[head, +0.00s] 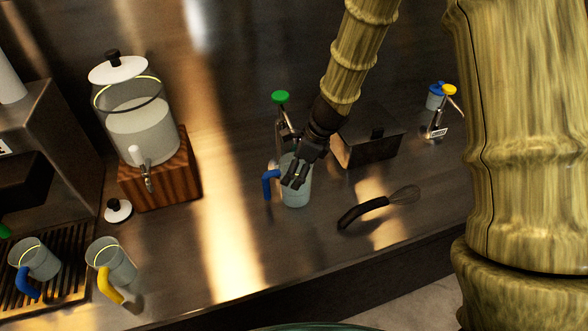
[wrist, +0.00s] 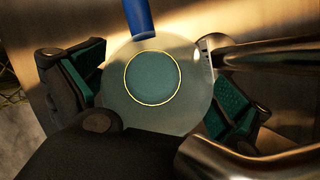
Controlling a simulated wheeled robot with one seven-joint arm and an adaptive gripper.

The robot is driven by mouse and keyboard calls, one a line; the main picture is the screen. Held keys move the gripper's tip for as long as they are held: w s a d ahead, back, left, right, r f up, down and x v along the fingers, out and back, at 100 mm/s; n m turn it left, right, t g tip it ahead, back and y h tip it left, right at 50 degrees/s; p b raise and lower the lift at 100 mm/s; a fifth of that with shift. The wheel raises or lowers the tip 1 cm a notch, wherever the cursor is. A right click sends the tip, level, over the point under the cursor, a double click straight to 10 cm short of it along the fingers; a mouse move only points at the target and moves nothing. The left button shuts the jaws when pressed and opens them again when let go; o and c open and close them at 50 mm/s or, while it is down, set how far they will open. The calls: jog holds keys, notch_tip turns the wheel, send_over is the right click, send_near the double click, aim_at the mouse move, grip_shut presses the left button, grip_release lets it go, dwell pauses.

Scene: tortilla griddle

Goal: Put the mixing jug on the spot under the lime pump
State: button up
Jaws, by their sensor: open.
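A pale translucent jug with a blue handle (head: 296,192) stands upright on the steel counter, in front of the green-topped pump (head: 281,98), which I take for the lime pump. My gripper (head: 297,172) is at the jug's top, pointing down. In the wrist view the jug (wrist: 153,82) shows from above, with a yellow ring, between the open fingers (wrist: 158,92); its handle points up in the picture. Metal pump parts (wrist: 265,55) reach in beside its rim at the right. The spot beneath the jug is hidden, so I cannot tell how exactly it is centred.
A whisk (head: 375,207) and a dark box (head: 368,140) lie to the right, with yellow-topped (head: 449,90) and blue-topped (head: 436,90) items beyond. A drink dispenser (head: 140,120), a yellow-handled jug (head: 112,262) and another blue-handled jug (head: 38,260) stand left.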

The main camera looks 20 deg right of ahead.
jog(key=b+v, duration=0.1)
jog(key=v, duration=1)
jog(key=shift+r, duration=0.25)
